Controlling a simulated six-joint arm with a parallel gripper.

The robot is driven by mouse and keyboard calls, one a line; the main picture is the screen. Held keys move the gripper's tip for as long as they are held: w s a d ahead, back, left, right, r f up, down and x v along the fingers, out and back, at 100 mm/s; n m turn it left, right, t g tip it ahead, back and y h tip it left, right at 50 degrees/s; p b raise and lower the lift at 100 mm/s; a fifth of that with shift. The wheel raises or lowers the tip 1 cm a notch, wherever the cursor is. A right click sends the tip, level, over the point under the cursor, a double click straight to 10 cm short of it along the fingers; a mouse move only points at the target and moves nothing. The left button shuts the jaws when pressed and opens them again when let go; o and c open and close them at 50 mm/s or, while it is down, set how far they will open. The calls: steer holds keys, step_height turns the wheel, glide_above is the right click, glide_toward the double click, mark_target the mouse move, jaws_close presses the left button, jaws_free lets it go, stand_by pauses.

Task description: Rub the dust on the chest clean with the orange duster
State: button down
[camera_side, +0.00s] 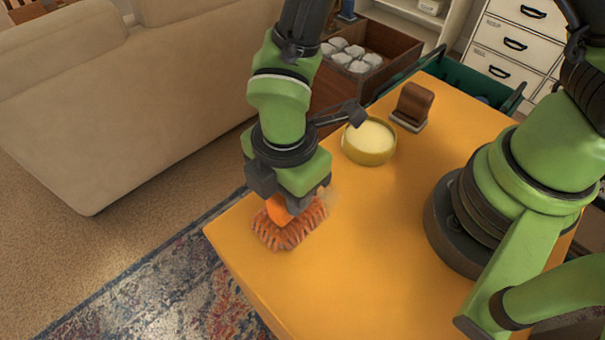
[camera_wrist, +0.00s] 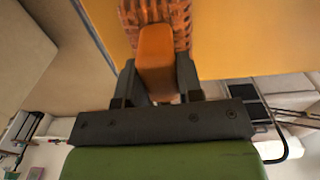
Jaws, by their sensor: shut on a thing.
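The orange duster (camera_side: 289,223) has an orange handle and a striped, bristly head. It is at the left end of the yellow-orange chest top (camera_side: 375,270), with its head down at the surface. My gripper (camera_side: 297,200) is shut on its handle from above. In the wrist view the two dark fingers (camera_wrist: 157,85) stand on either side of the orange handle (camera_wrist: 156,50), with the head beyond it. A faint greyish dust patch (camera_side: 328,196) shows just right of the gripper. The duster and gripper hide the surface under them.
A round yellow tub (camera_side: 369,142) with pale contents and a brown block-like brush (camera_side: 412,106) stand farther back on the chest. Behind are a brown crate with several whitish lumps (camera_side: 375,50) and a green bin (camera_side: 460,80). The chest's front middle is clear.

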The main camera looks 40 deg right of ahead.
steer(key=shift+a, duration=1.6)
steer(key=shift+d+f, duration=0.1)
steer(key=shift+d, duration=6.15)
steer(key=shift+s+a, duration=0.1)
steer(key=shift+a, duration=6.1)
steer(key=shift+d, duration=6.1)
step_height(320, 180, up, 8)
